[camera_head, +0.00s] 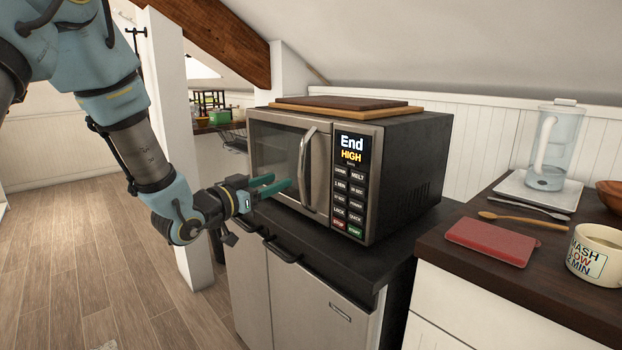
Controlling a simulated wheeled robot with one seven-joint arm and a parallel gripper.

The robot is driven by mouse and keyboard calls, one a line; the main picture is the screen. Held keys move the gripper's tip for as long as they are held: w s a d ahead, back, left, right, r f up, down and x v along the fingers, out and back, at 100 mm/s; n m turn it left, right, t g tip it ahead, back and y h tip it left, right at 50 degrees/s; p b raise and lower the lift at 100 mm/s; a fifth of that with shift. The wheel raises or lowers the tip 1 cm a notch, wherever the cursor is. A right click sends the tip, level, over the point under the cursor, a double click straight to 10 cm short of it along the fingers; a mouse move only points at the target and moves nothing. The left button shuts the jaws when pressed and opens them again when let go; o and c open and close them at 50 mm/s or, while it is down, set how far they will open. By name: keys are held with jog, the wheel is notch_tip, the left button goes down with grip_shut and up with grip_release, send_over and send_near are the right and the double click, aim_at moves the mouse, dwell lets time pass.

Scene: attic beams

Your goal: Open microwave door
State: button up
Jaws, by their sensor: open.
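The microwave (420,165) is a dark box with a silver front, standing on a black-topped cabinet. Its door (272,150) has a dark glass window and looks shut. A curved vertical silver handle (304,168) is on the door's right side, beside the control panel (352,185), whose display reads "End HIGH". My gripper (275,187) has green fingers and is open. It is in front of the lower part of the door, with its fingertips pointing right toward the handle, just left of it. I cannot tell whether the fingertips touch the handle or door.
Wooden boards (345,107) lie on top of the microwave. The black countertop (330,255) is clear in front. At right, a dark wooden counter (470,265) holds a red book (492,241), a mug (594,254), spoons and a water jug (556,145). A white post (172,130) stands left behind my arm.

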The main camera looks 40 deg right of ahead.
aim_at(299, 171)
jog(key=d+p, duration=0.1)
jog(key=d, duration=0.2)
jog(key=w+d+p, duration=0.1)
jog(key=d, duration=0.6)
jog(key=shift+w+d+p, duration=0.1)
jog(key=shift+w+p, duration=0.2)
jog(key=shift+p, duration=0.1)
grip_shut()
dwell(0.9)
